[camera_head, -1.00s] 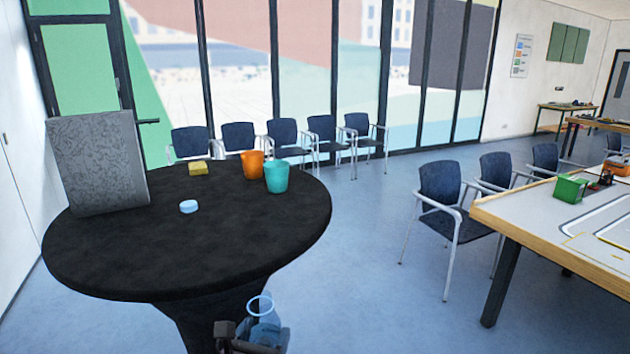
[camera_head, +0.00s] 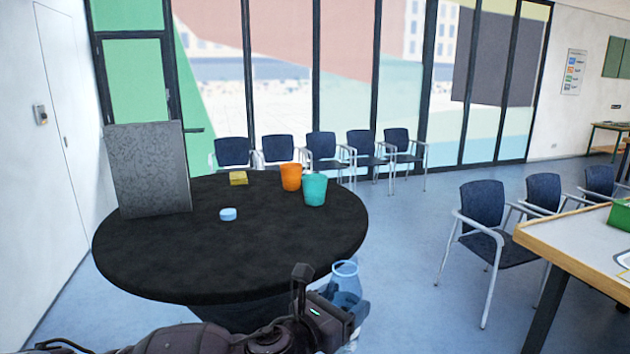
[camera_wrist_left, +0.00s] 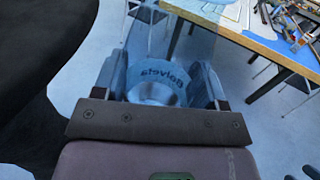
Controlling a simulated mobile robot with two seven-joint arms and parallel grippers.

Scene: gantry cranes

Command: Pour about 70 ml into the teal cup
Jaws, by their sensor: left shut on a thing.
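The teal cup (camera_head: 315,189) stands upright on the round black table (camera_head: 240,265), near its right edge in the head view. An orange cup (camera_head: 291,177) stands close beside it, to the left and a little behind. My left gripper (camera_head: 345,312) is shut on a clear bluish carafe (camera_head: 345,275), in front of the table's near right edge and apart from both cups. The carafe is roughly upright. The left wrist view shows the carafe (camera_wrist_left: 157,72) between the two fingers, with lettering on it. How much liquid it holds is unclear. My right gripper is not in view.
A grey speckled panel (camera_head: 147,170) stands at the table's left. A yellow sponge-like block (camera_head: 238,178) and a light blue round item (camera_head: 228,214) lie on the table. Chairs (camera_head: 322,150) line the window. A wooden-edged table (camera_head: 560,250) is at the right.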

